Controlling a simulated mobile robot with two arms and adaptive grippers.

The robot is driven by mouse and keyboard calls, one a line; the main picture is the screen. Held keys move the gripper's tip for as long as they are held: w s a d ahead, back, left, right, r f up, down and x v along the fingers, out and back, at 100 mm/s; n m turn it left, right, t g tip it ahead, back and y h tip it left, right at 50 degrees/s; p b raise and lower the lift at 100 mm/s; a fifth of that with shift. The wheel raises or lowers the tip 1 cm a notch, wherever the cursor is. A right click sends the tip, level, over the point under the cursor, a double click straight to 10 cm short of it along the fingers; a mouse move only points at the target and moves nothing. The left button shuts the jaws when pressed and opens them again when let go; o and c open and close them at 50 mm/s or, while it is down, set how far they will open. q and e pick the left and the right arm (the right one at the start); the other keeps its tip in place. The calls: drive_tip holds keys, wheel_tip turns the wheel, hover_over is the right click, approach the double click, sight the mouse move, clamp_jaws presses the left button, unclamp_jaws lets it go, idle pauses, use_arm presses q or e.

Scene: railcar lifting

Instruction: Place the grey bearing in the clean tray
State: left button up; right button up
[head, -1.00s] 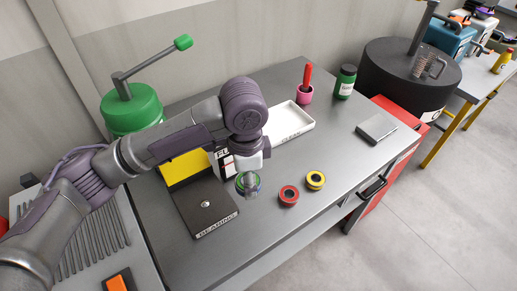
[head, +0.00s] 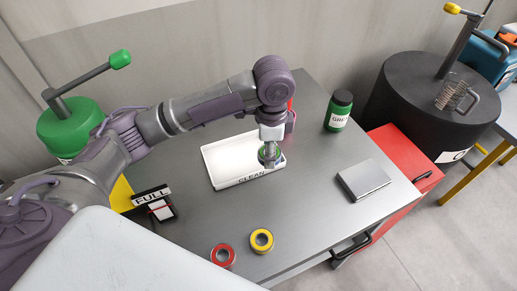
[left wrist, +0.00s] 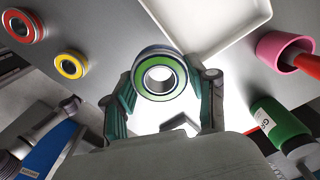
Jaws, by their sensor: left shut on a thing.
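My left gripper (head: 268,160) is shut on a bearing (left wrist: 160,75) with a green face ring, a blue rim and a bare metal bore. No plainly grey bearing shows. In the head view the bearing (head: 266,154) is at the right front part of the white clean tray (head: 215,160), near its CLEAN label. I cannot tell whether the bearing touches the tray. The tray looks otherwise empty. My right gripper is not in view.
A red bearing (head: 223,255) and a yellow bearing (head: 262,240) lie on the grey table, front of the tray. A green grease bottle (head: 339,110) and a metal block (head: 364,180) stand right. A pink cup (left wrist: 280,48) with a red handle is close to the tray.

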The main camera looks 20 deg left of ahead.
use_arm(q)
drive_tip(key=p, duration=0.1)
approach(242, 159)
drive_tip(key=s+d, duration=0.2)
drive_tip(key=d, duration=0.1)
drive_tip(key=shift+d, duration=0.2)
drive_tip(key=w+a+f, duration=0.2)
drive_tip(key=a, duration=0.1)
drive_tip(key=shift+f+p, duration=0.25)
drive_tip(key=shift+p, duration=0.15)
drive_tip(key=shift+a+f, duration=0.15)
drive_tip(key=shift+f, duration=0.35)
wheel_tip(242, 159, down, 2)
drive_tip(key=shift+f+p, duration=0.2)
drive_tip(key=shift+p, duration=0.35)
drive_tip(key=shift+f, duration=0.45)
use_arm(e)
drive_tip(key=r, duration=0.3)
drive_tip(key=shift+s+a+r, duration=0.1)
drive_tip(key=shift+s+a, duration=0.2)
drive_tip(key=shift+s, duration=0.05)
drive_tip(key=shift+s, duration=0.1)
use_arm(q)
drive_tip(key=o, duration=1.4)
drive_tip(key=shift+f, duration=0.1)
drive_tip(key=shift+o, duration=0.6)
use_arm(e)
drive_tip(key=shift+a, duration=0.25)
